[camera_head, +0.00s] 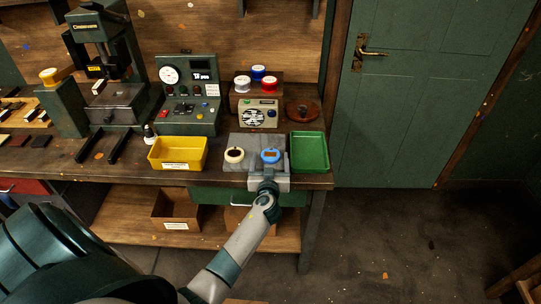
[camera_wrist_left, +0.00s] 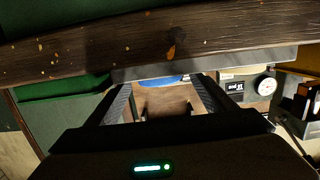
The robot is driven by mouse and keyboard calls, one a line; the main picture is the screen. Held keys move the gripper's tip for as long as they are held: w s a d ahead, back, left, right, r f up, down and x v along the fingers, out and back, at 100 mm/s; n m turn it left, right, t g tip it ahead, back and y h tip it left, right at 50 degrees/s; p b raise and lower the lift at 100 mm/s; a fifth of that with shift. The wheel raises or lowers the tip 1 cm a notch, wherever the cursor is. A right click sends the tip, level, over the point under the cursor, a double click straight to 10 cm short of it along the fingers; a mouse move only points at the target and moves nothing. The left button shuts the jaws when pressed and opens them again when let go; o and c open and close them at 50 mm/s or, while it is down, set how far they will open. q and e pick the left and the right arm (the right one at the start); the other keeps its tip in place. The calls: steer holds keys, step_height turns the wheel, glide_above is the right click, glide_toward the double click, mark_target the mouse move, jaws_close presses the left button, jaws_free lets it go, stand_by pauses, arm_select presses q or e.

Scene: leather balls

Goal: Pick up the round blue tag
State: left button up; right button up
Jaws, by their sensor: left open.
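The round blue tag (camera_head: 271,155) lies on a grey mat (camera_head: 251,140) near the bench's front edge. It has a blue rim and a brown middle. A cream round tag (camera_head: 234,155) with a dark middle lies to its left. My left gripper (camera_head: 269,176) is just in front of the blue tag, at the bench edge; its hand hides the mat's front there. In the left wrist view the gripper (camera_wrist_left: 168,88) is open and empty. Part of the blue tag (camera_wrist_left: 163,80) shows beyond and between its fingers. My right gripper is in neither view.
A green tray (camera_head: 324,153) stands close on the right, a yellow bin (camera_head: 177,168) on the left. A fan box (camera_head: 258,115) and a gauge panel (camera_head: 187,126) stand behind. The wooden bench edge (camera_wrist_left: 60,58) runs close to my left gripper.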

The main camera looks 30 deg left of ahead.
mark_target(270, 160)
arm_select(q)
steer(key=shift+c, duration=0.6)
steer(key=c, duration=1)
steer(key=shift+r, duration=0.15)
steer(key=shift+r, duration=0.6)
step_height(270, 160, up, 2)
steer(key=shift+r+b, duration=0.15)
steer(key=shift+b, duration=0.15)
steer(key=s+d+r+b, duration=0.3)
steer(key=s+d+r, duration=0.3)
steer(key=d, duration=0.4)
steer(key=shift+s+r, duration=0.15)
steer(key=shift+r, duration=0.5)
